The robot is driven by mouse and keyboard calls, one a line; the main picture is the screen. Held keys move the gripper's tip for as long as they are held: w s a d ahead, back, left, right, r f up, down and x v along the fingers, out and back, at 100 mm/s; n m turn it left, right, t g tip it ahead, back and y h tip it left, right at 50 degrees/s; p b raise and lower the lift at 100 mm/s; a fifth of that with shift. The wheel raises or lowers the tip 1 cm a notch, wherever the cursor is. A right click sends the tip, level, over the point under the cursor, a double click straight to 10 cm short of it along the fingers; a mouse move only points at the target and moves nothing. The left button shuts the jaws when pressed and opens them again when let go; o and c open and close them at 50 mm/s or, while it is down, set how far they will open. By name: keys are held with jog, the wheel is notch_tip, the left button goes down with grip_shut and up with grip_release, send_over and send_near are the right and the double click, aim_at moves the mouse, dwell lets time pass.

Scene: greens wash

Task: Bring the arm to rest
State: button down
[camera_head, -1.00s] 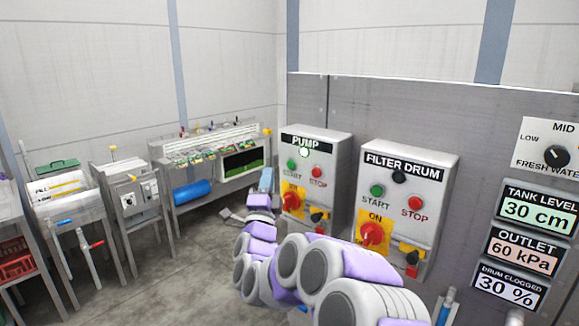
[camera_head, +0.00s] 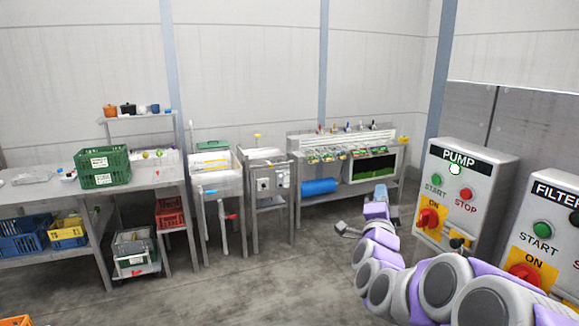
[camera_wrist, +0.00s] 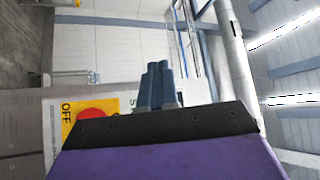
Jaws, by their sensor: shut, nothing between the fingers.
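My gripper (camera_head: 381,191) is at the far end of my white and purple arm, which reaches in from the lower right of the head view. Its blue-grey fingers point up, left of the pump box (camera_head: 484,158). In the wrist view the gripper (camera_wrist: 157,82) shows its two fingers close together, with nothing between them. Beside and behind it in that view is a yellow plate with a red rotary switch (camera_wrist: 92,117) and the word OFF. No contact between fingers and box is visible.
The filter drum box (camera_head: 562,215) stands right of the pump box, close to my arm. A rack with a blue roll (camera_head: 319,186) stands behind. A table with a green crate (camera_head: 103,166) is at left. The floor (camera_head: 240,285) between is open.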

jog(key=s+a+f+n+g+y, duration=0.9)
jog(key=s+a+f+n, duration=0.35)
jog(key=s+a, duration=0.2)
jog(key=s+d+f+n+g, duration=0.1)
jog(key=s+f+g, duration=0.2)
jog(key=s, duration=0.9)
jog(key=s+d+f+n+g+h, duration=0.1)
jog(key=s+g, duration=0.5)
jog(key=s, duration=0.6)
jog(key=s+d+f+n+g+h, duration=0.1)
jog(key=s+f+n+g, duration=0.2)
jog(key=s, duration=0.9)
jog(key=shift+d+f+g, duration=0.15)
jog(key=shift+f+g, duration=0.55)
jog(key=shift+f, duration=0.25)
